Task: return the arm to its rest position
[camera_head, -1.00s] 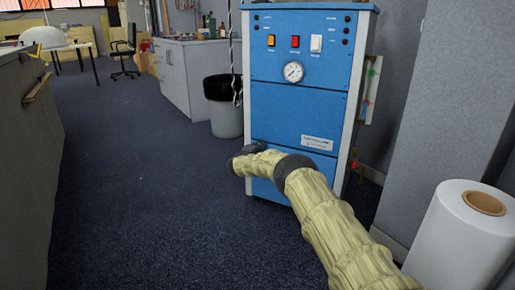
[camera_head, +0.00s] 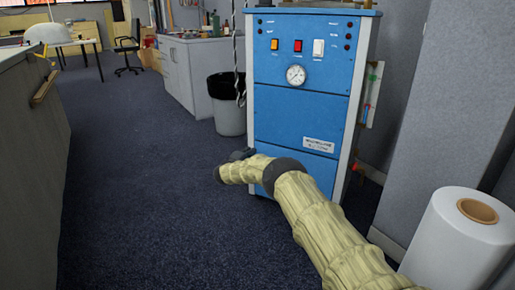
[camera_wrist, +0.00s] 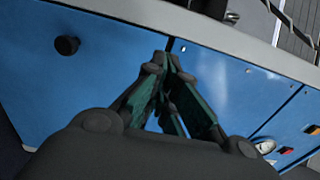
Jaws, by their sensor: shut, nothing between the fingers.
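My arm (camera_head: 325,225), in a pale yellow sleeve with dark joints, reaches in from the lower right in the head view. It bends left at a dark joint, and its far end is in front of the lower part of a blue cabinet (camera_head: 300,110). My gripper is not clearly visible in the head view. In the wrist view my gripper (camera_wrist: 167,62) is shut and empty, its dark fingers with green inner faces meeting at the tips. The blue cabinet's panels (camera_wrist: 90,60) show tilted behind the fingers; the gap to them cannot be told.
A white roll (camera_head: 458,240) stands at the lower right, close to my arm. A grey partition (camera_head: 435,120) is behind it. A bin (camera_head: 229,115) stands left of the cabinet. A long counter (camera_head: 35,170) lines the left. The carpet (camera_head: 140,190) between is clear.

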